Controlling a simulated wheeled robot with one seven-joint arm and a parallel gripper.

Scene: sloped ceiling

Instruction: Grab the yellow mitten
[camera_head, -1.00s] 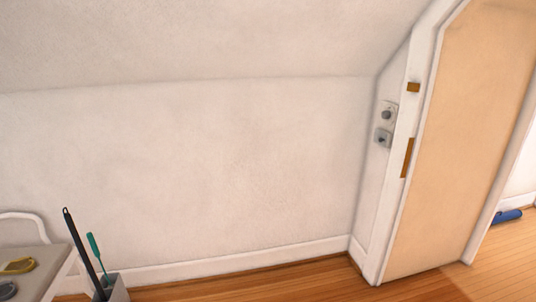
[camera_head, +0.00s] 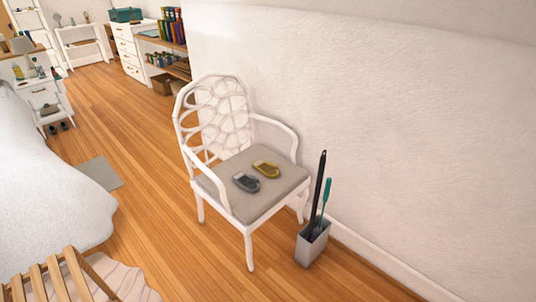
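The yellow mitten (camera_head: 266,169) lies flat on the grey seat of a white armchair (camera_head: 283,198), towards the wall side. A grey mitten (camera_head: 246,182) lies beside it on the same seat, to its left and nearer to me. The two look close together but apart. The chair has a looped, lattice-like back and an armrest on each side. My gripper is not in view.
A grey holder (camera_head: 312,248) with a black and a teal long-handled item stands right of the chair. A bed (camera_head: 50,180) and a slatted wooden piece (camera_head: 60,278) are at left. Wood floor is clear between bed and chair. Drawers and shelves stand behind.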

